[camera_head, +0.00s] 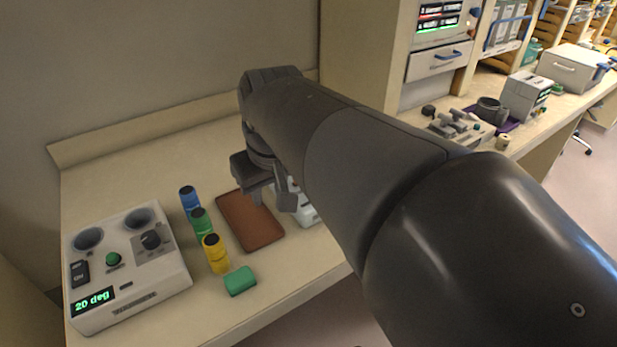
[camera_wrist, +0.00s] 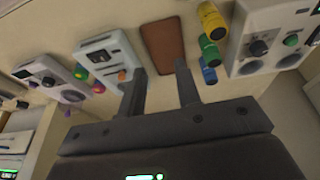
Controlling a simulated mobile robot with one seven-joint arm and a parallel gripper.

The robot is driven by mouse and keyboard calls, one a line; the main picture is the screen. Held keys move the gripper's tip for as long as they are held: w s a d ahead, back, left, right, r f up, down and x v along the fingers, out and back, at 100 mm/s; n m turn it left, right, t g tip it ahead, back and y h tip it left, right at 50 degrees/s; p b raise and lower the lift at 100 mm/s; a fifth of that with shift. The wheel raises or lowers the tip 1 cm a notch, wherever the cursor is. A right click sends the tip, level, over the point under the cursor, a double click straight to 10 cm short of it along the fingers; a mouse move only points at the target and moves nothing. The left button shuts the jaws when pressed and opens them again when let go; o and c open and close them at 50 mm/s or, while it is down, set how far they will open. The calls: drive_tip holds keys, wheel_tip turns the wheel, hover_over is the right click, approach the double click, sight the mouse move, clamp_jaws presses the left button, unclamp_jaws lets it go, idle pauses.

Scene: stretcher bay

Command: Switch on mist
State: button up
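No label reading "mist" is legible, so I cannot tell which device the task means. A white device (camera_head: 128,265) at the left has a "20 deg" display, a dark rocker switch (camera_head: 80,273) marked ON, a green button (camera_head: 113,259) and a black knob (camera_head: 151,240). A second white panel (camera_wrist: 111,57) with an orange knob (camera_wrist: 122,76) is mostly hidden behind my arm in the head view. A third white panel (camera_wrist: 50,77) has purple knobs. My gripper (camera_wrist: 161,72) is open and empty, fingers apart above the bench near the second panel and tray.
A brown tray (camera_head: 250,220) lies between the panels. Blue (camera_head: 189,199), green (camera_head: 201,224) and yellow (camera_head: 215,253) bottles stand beside it, near a green block (camera_head: 240,281). A wall bounds the bench behind. A shelf unit with a drawer (camera_head: 436,62) stands at the right.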

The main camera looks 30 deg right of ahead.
drive_tip(key=w+d, duration=0.2)
drive_tip(key=d, duration=0.1)
drive_tip(key=w+d+g, duration=0.1)
drive_tip(key=w+d, duration=0.1)
drive_tip(key=d, duration=0.1)
drive_tip(key=w+d+g, duration=0.1)
drive_tip(key=w+d, duration=0.1)
drive_tip(key=d, duration=0.1)
drive_tip(key=shift+w+d+r+y, duration=0.1)
drive_tip(key=shift+r+y, duration=0.3)
clamp_jaws()
drive_tip(key=w+d+f+g+y, duration=0.1)
drive_tip(key=w+d, duration=0.2)
drive_tip(key=d, duration=0.7)
drive_tip(key=shift+d+f, duration=0.25)
drive_tip(key=shift+f, duration=0.05)
